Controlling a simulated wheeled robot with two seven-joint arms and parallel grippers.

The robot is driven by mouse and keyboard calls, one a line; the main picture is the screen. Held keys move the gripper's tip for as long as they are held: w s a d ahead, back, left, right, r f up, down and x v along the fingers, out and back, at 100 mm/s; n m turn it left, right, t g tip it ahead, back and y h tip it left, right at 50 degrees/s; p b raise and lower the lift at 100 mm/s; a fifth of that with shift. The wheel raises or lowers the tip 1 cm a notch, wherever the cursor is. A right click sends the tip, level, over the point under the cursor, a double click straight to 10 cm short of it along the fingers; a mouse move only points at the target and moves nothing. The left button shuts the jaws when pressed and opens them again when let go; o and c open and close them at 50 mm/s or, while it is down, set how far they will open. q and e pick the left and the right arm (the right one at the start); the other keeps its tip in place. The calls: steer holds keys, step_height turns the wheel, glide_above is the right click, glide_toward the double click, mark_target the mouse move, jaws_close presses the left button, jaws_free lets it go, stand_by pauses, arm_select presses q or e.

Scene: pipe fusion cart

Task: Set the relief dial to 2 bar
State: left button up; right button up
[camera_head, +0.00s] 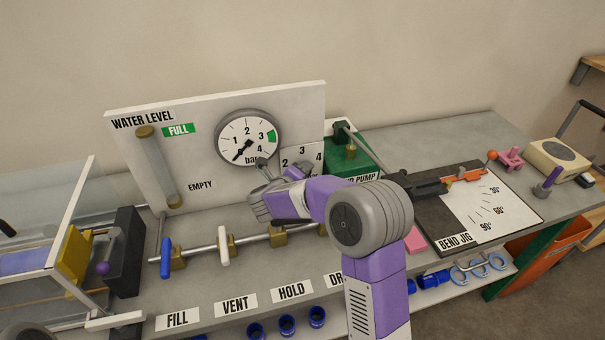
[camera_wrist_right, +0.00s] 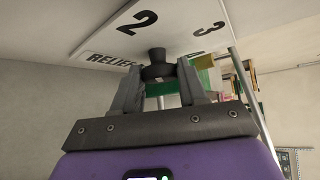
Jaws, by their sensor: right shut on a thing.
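In the right wrist view the plate (camera_wrist_right: 176,32) shows 2, 3 and part of the word RELIEF. A dark relief knob (camera_wrist_right: 155,60) stands out from the plate. My right gripper (camera_wrist_right: 160,88) has its two fingers on either side of the knob and is shut on it. In the head view the right gripper (camera_head: 266,175) is partly hidden by its wrist. I cannot read the knob's setting. My left gripper is not in view.
The pressure gauge (camera_head: 248,138) is just left of the relief plate, its needle low on the left. Valves with blue (camera_head: 166,256) and white (camera_head: 223,248) handles line the pipe below. A green pump (camera_head: 350,160) and bend jig (camera_head: 480,215) stand right.

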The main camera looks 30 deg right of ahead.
steer(key=o, duration=1)
steer(key=shift+o, duration=0.2)
steer(key=p+v, duration=0.1)
steer(key=v, duration=0.6)
steer(key=shift+s+a, duration=0.2)
steer(key=shift+r, duration=0.1)
